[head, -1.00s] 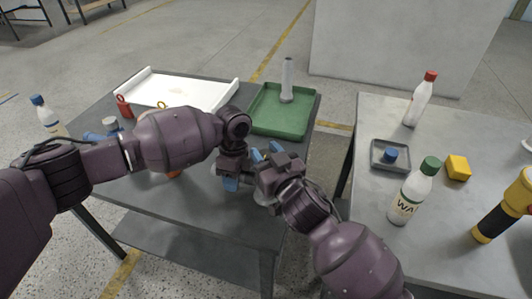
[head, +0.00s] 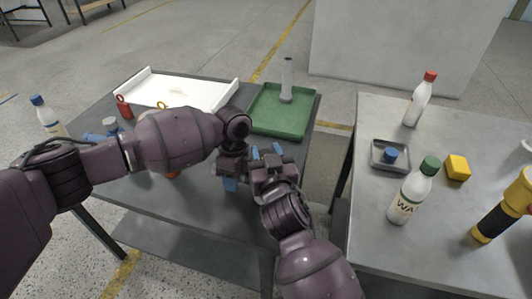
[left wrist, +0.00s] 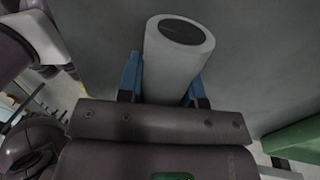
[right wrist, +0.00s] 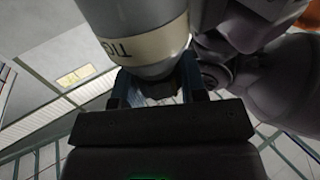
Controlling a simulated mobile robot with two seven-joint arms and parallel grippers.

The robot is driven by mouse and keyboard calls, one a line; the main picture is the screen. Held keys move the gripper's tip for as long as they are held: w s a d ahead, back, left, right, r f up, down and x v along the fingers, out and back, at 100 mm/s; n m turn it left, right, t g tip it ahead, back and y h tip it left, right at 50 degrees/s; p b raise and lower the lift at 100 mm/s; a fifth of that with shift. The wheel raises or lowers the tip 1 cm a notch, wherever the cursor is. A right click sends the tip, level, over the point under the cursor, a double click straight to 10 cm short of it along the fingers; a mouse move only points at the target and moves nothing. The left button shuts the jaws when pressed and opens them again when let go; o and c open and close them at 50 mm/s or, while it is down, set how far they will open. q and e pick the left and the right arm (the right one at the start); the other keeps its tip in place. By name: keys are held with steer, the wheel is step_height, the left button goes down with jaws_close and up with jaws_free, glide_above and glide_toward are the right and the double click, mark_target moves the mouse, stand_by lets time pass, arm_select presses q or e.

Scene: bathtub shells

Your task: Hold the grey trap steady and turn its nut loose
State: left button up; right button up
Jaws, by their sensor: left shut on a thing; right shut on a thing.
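In the left wrist view, my left gripper (left wrist: 165,80) is shut on the grey trap (left wrist: 180,65), a pale grey cylinder with a dark round end. In the head view my left gripper (head: 230,184) is low over the near table, and the arms hide the trap. My right gripper (head: 266,150) is close on its right. In the right wrist view my right gripper (right wrist: 155,88) is shut on a pale part, seemingly the nut (right wrist: 160,90), mostly hidden. Beside it is a wide grey body with a lettered cream band (right wrist: 150,45).
A green tray (head: 265,124) with an upright grey tube (head: 287,80) stands behind my grippers. A white tray (head: 215,92) is at the back left. The right table holds bottles (head: 410,195), a small grey tray (head: 378,163), a yellow block (head: 457,168) and a torch (head: 500,210).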

steer(key=o, duration=0.9)
steer(key=shift+o, duration=0.2)
steer(key=shift+s, duration=0.1)
steer(key=s+d, duration=0.2)
steer(key=s, duration=0.9)
steer(key=shift+s+d, duration=0.2)
steer(key=shift+s, duration=0.1)
